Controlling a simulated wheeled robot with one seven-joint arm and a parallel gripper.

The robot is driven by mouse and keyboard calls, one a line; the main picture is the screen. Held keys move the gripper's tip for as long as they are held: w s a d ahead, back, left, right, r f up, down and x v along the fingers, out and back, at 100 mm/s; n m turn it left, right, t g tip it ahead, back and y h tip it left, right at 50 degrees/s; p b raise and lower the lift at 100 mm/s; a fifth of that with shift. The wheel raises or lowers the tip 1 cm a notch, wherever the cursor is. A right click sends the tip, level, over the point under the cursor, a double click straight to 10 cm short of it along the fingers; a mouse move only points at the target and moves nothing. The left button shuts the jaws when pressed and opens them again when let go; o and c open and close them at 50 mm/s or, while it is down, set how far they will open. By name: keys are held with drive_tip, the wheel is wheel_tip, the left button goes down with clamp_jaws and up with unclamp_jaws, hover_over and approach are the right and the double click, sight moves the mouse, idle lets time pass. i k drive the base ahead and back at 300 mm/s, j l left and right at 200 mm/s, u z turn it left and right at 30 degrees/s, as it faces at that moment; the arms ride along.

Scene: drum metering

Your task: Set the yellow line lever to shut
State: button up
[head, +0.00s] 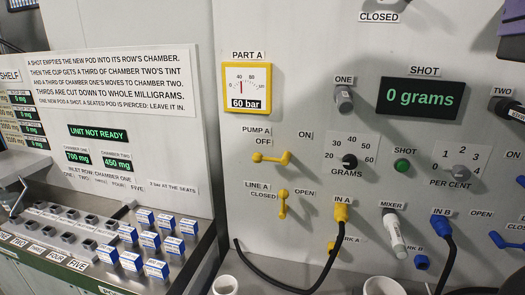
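The yellow line lever (282,203) is on the upright grey panel, beside the label LINE A. In the head view it stands about vertical, with its long part running down from the level of the labels. The label CLOSED (264,196) is to its left and the label OPEN (306,193) to its right. The lever points straight at neither label. My gripper is not in view, and nothing touches the lever.
Just above is the yellow pump A lever (271,158), lying level. A yellow gauge (247,88) reads 60 bar. Below right, a yellow plug (341,213) with a black hose sits at IN A. A blue plug (441,224) is further right. White cups (225,286) stand at the bottom edge.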

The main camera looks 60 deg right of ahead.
sight(283, 195)
drive_tip(key=z, duration=0.9)
